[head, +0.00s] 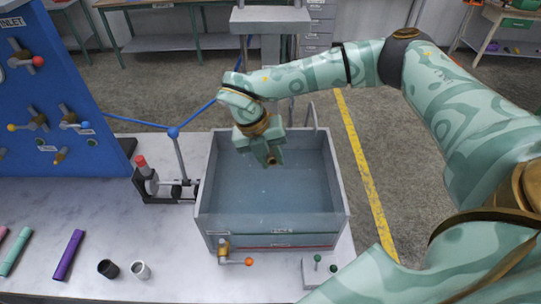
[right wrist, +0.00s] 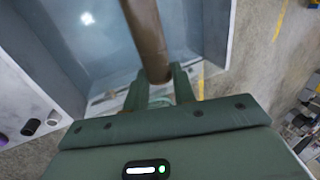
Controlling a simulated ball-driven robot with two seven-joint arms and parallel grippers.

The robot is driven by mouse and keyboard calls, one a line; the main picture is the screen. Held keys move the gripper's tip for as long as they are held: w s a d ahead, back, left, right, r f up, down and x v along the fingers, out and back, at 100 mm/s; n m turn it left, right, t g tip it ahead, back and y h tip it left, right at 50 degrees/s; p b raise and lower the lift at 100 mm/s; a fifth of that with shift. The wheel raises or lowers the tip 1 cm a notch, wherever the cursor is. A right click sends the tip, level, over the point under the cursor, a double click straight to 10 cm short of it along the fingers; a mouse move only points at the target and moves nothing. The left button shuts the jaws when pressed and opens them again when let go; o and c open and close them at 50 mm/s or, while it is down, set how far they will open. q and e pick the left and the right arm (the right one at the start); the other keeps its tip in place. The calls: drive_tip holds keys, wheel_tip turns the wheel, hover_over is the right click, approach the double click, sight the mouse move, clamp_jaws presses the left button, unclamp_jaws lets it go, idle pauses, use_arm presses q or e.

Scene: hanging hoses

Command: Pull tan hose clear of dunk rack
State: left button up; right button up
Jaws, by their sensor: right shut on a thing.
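My right gripper (head: 270,150) hangs over the grey water tank (head: 342,190), toward its back. It is shut on the tan hose, which shows as a brown tube (right wrist: 147,35) between the fingers (right wrist: 157,88) in the right wrist view. In the head view, only a short brown end of the hose (head: 272,158) shows below the gripper; the rest is hidden. A grey stand with a flat top (head: 270,18) rises behind the tank; I cannot tell whether it is the dunk rack. My left gripper is not in view.
A blue hose (head: 150,124) runs from the blue valve panel (head: 70,80) past a clamp stand (head: 180,160) left of the tank. A purple tube (head: 69,254) and black and white cups (head: 108,268) lie on the table's left. An orange-handled valve (head: 235,260) sits at the tank's front.

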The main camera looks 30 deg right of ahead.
drive_tip(key=shift+s+a, duration=0.1)
drive_tip(key=shift+s, duration=0.1)
drive_tip(key=shift+s+a, duration=0.15)
drive_tip(key=shift+s, duration=0.05)
drive_tip(key=shift+s+p, duration=0.15)
drive_tip(key=shift+p, duration=0.15)
drive_tip(key=shift+s+a+p, duration=0.3)
drive_tip(key=shift+s+a, duration=0.15)
drive_tip(key=shift+s, duration=0.25)
drive_tip(key=shift+s+a+p, duration=0.25)
drive_tip(key=shift+s+a, duration=0.2)
drive_tip(key=shift+s, duration=0.25)
drive_tip(key=shift+s+a+p, duration=0.3)
drive_tip(key=shift+s+a, duration=0.15)
drive_tip(key=shift+s, duration=0.25)
drive_tip(key=shift+r, duration=0.1)
